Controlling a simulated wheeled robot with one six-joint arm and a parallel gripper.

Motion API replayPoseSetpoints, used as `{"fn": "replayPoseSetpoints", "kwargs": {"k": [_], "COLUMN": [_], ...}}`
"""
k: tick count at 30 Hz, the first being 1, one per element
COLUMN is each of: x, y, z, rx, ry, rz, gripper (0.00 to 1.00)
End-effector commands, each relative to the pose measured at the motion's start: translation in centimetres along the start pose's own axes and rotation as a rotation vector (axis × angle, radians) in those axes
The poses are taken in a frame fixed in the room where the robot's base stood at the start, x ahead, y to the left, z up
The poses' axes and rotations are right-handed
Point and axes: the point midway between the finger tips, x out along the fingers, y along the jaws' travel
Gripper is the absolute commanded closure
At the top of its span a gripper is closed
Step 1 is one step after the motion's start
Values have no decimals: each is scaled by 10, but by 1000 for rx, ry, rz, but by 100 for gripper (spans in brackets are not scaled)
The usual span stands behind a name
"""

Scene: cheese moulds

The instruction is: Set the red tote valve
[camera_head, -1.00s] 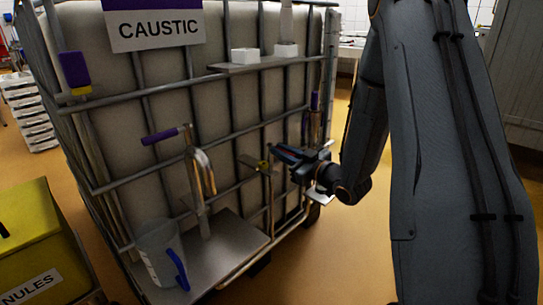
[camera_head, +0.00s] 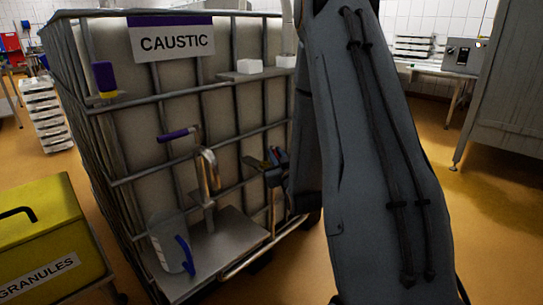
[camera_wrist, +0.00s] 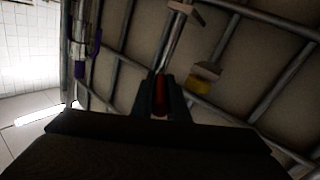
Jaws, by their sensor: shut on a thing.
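The caustic tote (camera_head: 160,95) is a pale tank in a grey metal cage. My gripper (camera_head: 274,158) is at the right part of its front, beside a small yellow part (camera_head: 254,164). In the wrist view my gripper (camera_wrist: 160,84) is shut on a red handle (camera_wrist: 160,98), of which a short piece shows between the fingers. The yellow part (camera_wrist: 202,88) shows just right of the fingers, apart from them. The red handle cannot be made out in the head view, and the rest of the valve is hidden or dark.
A purple-handled tap with a bent spout (camera_head: 209,168) stands over a metal shelf (camera_head: 232,238) with a clear jug (camera_head: 165,248). Small white blocks (camera_head: 250,66) sit on an upper ledge. A yellow granules box (camera_head: 40,225) is at left.

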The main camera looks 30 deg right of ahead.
Motion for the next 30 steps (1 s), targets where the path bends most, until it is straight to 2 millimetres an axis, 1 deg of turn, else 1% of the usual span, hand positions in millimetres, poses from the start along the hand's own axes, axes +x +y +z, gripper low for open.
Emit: {"fn": "replayPoseSetpoints", "kwargs": {"k": [1,8,9,11,12,19,28,30], "x": [-2,-2,-2,-2,-2,0,0,0], "y": [4,4,4,3,3,-3,-1,-3], "z": [3,3,3,3,3,0,0,0], "rx": [2,2,2,2,1,1,0,0], "ry": [-8,-8,-8,-7,-6,-2,-1,2], "rz": [10,9,9,8,7,-3,-2,-14], "gripper": [100,100,79,69,68,68,68,68]}}
